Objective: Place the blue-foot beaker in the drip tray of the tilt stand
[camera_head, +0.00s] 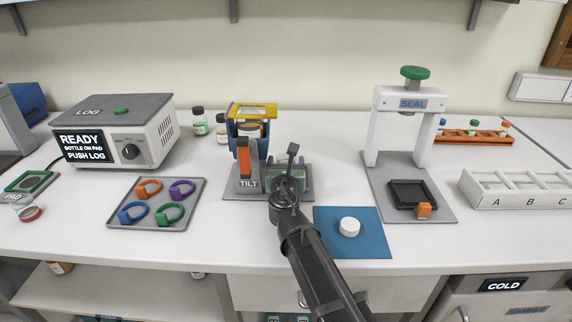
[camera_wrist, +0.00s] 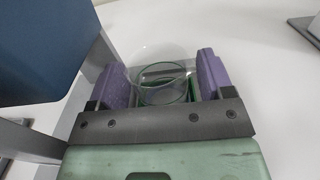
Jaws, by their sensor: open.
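The tilt stand (camera_head: 247,150), with a yellow top, blue sides, an orange lever and a TILT label, stands in the middle of the bench. My gripper (camera_head: 290,165) is low at its right front side. In the wrist view its purple fingers (camera_wrist: 160,80) are apart, one on each side of a clear glass beaker (camera_wrist: 162,68). A green ring shows at the beaker; I see no blue foot. Contact with the fingers cannot be told. In the head view my arm hides the beaker and part of the stand's base. I cannot make out the drip tray.
A blue mat (camera_head: 370,243) with a white cap (camera_head: 349,227) lies right of my arm. The SEAL press (camera_head: 409,105) stands further right. A grey tray (camera_head: 185,213) of coloured rings lies left.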

